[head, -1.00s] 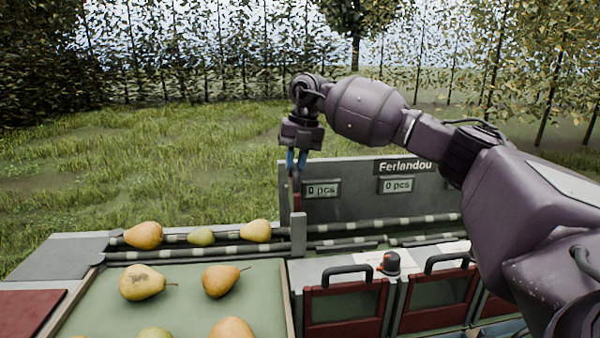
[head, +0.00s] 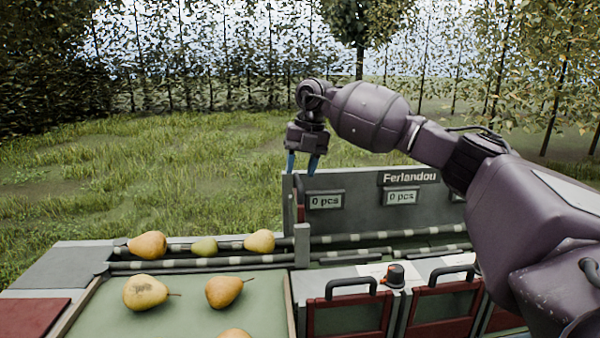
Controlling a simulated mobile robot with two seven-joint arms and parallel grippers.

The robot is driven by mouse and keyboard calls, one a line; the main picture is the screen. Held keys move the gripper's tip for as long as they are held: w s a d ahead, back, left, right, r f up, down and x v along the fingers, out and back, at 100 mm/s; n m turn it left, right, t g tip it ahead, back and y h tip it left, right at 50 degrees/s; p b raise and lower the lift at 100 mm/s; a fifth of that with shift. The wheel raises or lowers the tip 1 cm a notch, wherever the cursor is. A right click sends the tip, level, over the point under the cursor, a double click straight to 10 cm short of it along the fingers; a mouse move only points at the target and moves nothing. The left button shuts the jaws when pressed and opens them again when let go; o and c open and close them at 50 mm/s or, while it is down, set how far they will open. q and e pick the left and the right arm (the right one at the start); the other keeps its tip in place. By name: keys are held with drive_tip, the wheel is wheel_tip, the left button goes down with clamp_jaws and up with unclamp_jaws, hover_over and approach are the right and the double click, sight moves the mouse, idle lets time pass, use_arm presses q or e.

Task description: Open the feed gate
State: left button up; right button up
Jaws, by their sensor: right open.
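The feed gate shows as a narrow grey upright (head: 302,246) at the right end of the lane of pears, with a slim dark red bar (head: 300,192) above it. Three pears lie in that lane to its left: one (head: 147,245), a small greenish one (head: 204,247) and one (head: 259,241). My right gripper (head: 302,165) points down just above the red bar. Its two blue fingertips are spread, with nothing held between them. Whether the gate's lower edge clears the lane is hard to tell. My left gripper is out of view.
A grey panel marked Ferlandou (head: 410,178) stands behind the lane, with displays reading "0 pcs". Red-framed bins (head: 348,317) with black handles and an orange-black knob (head: 394,275) are at front right. A green tray (head: 190,303) holds more pears.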

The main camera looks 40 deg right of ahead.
wheel_tip(320, 180, up, 9)
drive_tip(key=s+d+p, duration=0.1)
drive_tip(key=shift+d, duration=0.2)
drive_tip(key=shift+f, duration=0.15)
idle(0.3)
